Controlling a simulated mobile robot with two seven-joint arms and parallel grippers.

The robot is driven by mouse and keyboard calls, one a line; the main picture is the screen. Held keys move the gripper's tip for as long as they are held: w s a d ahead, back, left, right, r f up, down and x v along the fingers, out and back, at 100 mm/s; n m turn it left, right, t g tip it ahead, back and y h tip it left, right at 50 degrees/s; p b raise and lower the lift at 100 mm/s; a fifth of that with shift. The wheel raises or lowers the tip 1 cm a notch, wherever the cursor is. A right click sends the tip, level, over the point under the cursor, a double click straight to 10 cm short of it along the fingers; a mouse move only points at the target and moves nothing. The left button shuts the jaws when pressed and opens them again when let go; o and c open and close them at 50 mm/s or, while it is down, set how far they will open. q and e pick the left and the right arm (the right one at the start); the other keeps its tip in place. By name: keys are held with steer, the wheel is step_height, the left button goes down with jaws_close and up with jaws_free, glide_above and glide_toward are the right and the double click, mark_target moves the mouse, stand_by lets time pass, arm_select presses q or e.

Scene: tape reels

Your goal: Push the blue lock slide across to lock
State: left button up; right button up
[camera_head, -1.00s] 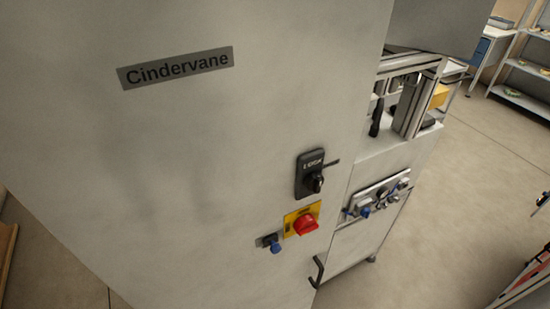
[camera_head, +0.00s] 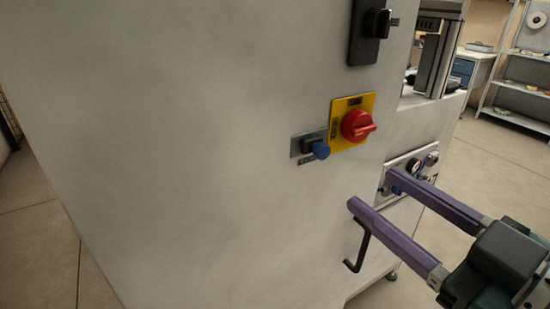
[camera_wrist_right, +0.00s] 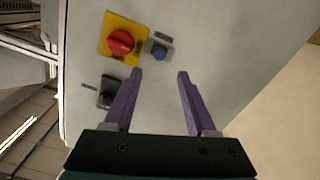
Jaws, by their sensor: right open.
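The blue lock slide (camera_head: 321,149) is a small blue knob on a grey plate (camera_head: 301,157), on the cabinet face just left of the red rotary switch (camera_head: 357,125) on its yellow plate. In the right wrist view the blue knob (camera_wrist_right: 159,53) lies ahead of the fingertips, roughly between their lines. My right gripper (camera_head: 370,187) has two purple fingers, apart and empty, right of and below the slide in the head view. It also shows open in the right wrist view (camera_wrist_right: 160,72). The fingers appear clear of the slide. My left gripper is not in view.
A black handle lock (camera_head: 369,30) sits above the red switch. A black hooked handle (camera_head: 360,245) and a gauge panel (camera_head: 413,168) are near my right fingers. The cabinet face (camera_head: 180,160) left of the slide is bare. Shelves (camera_head: 520,90) stand at the back right.

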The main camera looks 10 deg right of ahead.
mark_target(325, 153)
steer(key=x, duration=1)
steer(key=shift+p, duration=0.4)
steer(key=shift+s, duration=0.1)
jaws_close()
steer(key=shift+d, duration=0.1)
stand_by(0.7)
